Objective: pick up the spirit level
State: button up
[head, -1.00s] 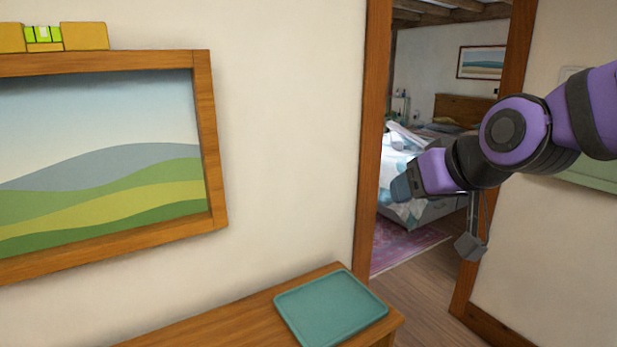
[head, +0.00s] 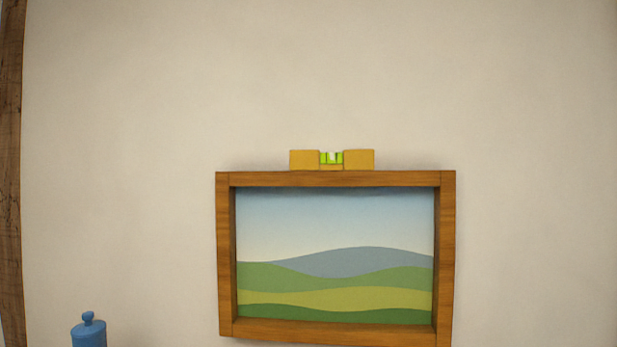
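The spirit level (head: 358,160) is a short yellow-orange bar with a bright green vial in its middle. It lies along the top edge of the wooden picture frame (head: 335,179), near the middle of that edge. The frame hangs on the wall and holds a painting of hills. Nothing covers the level from this side. My gripper is not in view now.
A blue lidded jar (head: 88,333) shows at the lower left, cut off by the picture's bottom edge. A dark wooden post (head: 11,170) stands at the far left. The pale wall (head: 530,170) around and above the frame is bare.

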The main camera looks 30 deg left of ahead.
aim_at(352, 159)
jog(key=u, duration=0.8)
